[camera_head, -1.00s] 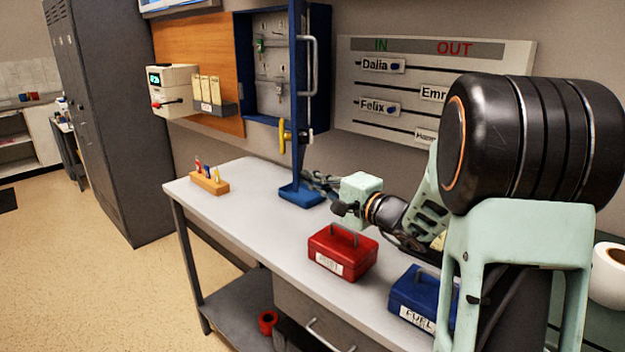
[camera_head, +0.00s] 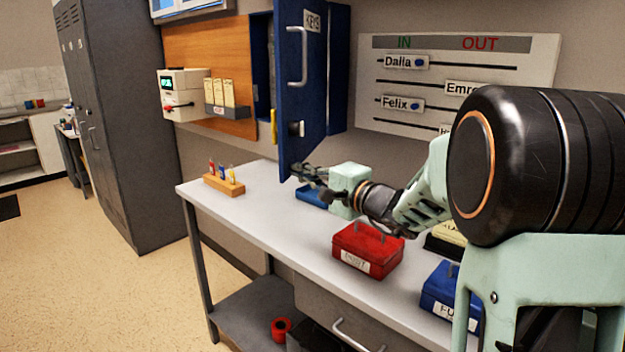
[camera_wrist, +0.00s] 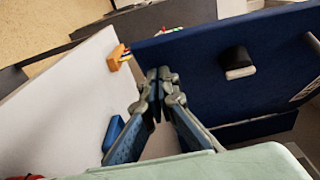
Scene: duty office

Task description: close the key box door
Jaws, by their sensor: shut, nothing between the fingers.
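The blue key box door (camera_head: 300,105) stands partly open. Its outer face, with a KEYS label, a metal handle (camera_head: 297,57) and a dark knob, is turned partly toward me. The key box (camera_head: 262,60) behind it is mostly hidden by the door. My gripper (camera_head: 303,176) is shut and empty at the door's lower edge, above the bench. In the wrist view my gripper's fingertips (camera_wrist: 160,76) are together near the edge of the door (camera_wrist: 215,95). I cannot tell whether they touch it.
The grey bench (camera_head: 290,225) holds a wooden block with coloured tags (camera_head: 223,184), a small blue tray (camera_head: 311,195), a red cash box (camera_head: 367,252) and a blue FUEL box (camera_head: 448,293). The IN/OUT board (camera_head: 460,75) hangs to the right.

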